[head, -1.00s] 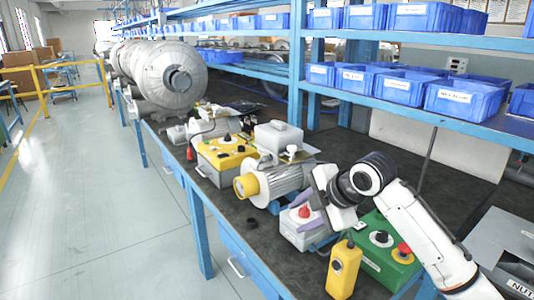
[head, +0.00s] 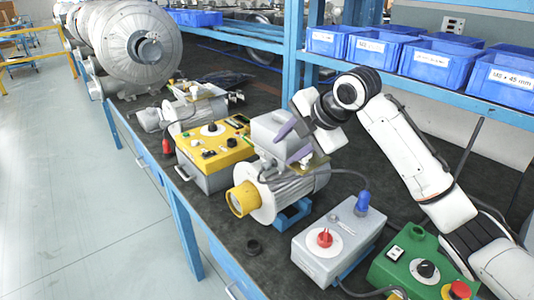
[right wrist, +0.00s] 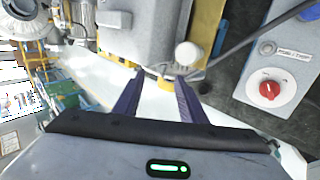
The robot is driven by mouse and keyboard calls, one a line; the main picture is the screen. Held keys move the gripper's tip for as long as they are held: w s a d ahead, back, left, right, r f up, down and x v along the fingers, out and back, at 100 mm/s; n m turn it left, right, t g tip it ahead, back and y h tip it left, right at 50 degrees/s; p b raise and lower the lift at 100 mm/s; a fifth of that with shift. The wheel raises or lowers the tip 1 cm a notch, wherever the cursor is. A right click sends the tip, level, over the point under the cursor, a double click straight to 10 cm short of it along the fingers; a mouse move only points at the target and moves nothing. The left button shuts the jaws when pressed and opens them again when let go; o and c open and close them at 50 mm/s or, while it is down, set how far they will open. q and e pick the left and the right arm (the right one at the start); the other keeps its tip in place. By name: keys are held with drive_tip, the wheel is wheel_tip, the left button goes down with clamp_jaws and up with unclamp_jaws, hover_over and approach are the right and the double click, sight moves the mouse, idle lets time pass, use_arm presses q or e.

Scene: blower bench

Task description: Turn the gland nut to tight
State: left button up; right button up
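The motor (head: 303,187) lies on the bench with a grey terminal box (head: 270,134) on top. In the right wrist view the terminal box (right wrist: 148,30) fills the upper middle. A pale round part (right wrist: 187,53) at its side, with a dark cable running near it, looks like the gland nut; I cannot tell for sure. My right gripper (head: 291,143) is beside the terminal box, its purple fingers spread. In the right wrist view the open fingers (right wrist: 160,76) point towards the box, with nothing held between them. My left gripper is out of view.
A grey control box (head: 335,245) with a red knob and a green box (head: 425,262) stand right of the motor. A yellow-topped box (head: 213,140) stands to its left. A shelf with blue bins (head: 435,62) runs behind.

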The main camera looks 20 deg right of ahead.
sight(270, 165)
drive_tip(key=x, duration=0.9)
drive_tip(key=shift+s+f+p, duration=0.15)
drive_tip(key=shift+p, duration=0.2)
clamp_jaws()
